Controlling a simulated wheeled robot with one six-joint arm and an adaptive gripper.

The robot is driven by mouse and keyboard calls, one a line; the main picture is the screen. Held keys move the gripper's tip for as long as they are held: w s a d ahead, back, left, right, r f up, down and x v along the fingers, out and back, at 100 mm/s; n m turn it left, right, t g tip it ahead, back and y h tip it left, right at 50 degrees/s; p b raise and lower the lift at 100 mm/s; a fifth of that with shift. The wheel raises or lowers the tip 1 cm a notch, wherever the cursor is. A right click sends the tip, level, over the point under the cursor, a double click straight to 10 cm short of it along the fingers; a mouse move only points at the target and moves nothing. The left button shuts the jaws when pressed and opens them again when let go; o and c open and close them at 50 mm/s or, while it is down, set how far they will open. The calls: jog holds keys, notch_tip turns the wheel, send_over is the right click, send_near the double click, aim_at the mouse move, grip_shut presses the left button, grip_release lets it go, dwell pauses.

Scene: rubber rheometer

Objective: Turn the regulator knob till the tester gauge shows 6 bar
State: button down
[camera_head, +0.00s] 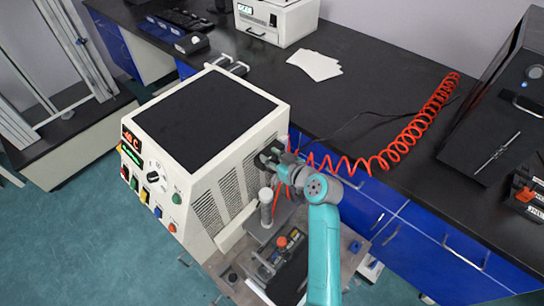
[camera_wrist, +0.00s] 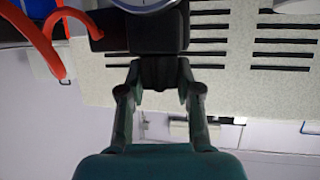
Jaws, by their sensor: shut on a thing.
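My gripper (camera_wrist: 157,80) is shut on the black regulator knob (camera_wrist: 155,72), one finger on each side of it. The knob sits under the dark regulator body (camera_wrist: 157,32). The round gauge (camera_wrist: 145,4) above it is cut off by the top edge of the wrist view, so its reading is not visible. In the head view my gripper (camera_head: 272,158) is at the vented side of the white tester (camera_head: 205,190). The regulator there is largely hidden by my gripper and too small to make out, and no gauge reading shows.
A red coiled hose (camera_head: 408,137) runs from the regulator area across the black bench (camera_head: 385,80); it also shows in the wrist view (camera_wrist: 45,45). White paper sheets (camera_head: 314,65) and a white instrument (camera_head: 275,20) are on the bench. The tester's vented wall (camera_wrist: 235,75) is close by.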

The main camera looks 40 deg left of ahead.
jog(key=m+t+h, duration=0.2)
jog(key=m+t, duration=0.1)
jog(key=m+t+h, duration=0.2)
jog(key=m+t, duration=0.1)
jog(key=shift+s+a+m, duration=0.1)
jog(key=shift+m, duration=0.2)
jog(key=m+t+h, duration=0.2)
jog(key=m+h, duration=0.1)
jog(key=shift+m+t+h, duration=0.6)
jog(key=shift+m+h, duration=0.7)
jog(key=shift+h, duration=0.3)
jog(key=shift+f, duration=0.1)
jog(key=c, duration=0.8)
grip_release()
jog(key=shift+o, duration=0.2)
jog(key=v, duration=0.7)
